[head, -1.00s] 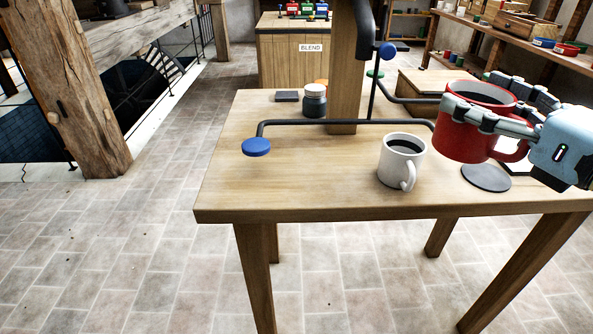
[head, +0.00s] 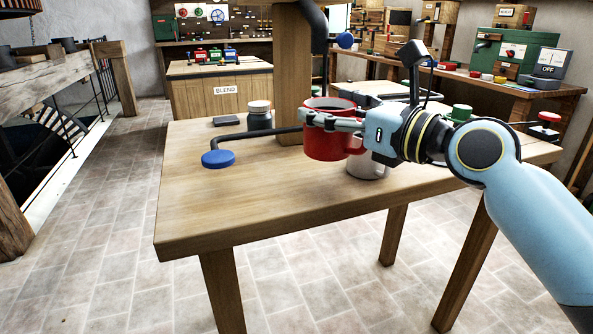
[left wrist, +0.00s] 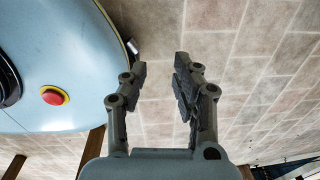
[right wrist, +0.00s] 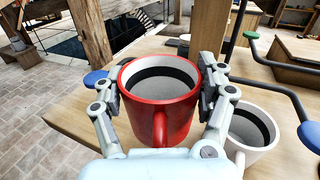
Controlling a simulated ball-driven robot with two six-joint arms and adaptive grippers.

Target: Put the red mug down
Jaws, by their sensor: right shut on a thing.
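The red mug (head: 327,143) is held upright by my right gripper (head: 328,119) above the wooden table (head: 215,207). My left gripper (left wrist: 160,85) shows only in the left wrist view, open and empty over the floor.
A black bent arm with a blue pad (head: 218,159) reaches over the table's left part from a wooden post (head: 291,75). A jar (head: 259,116) and a dark block (head: 226,121) stand at the back. The table's front left is clear.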

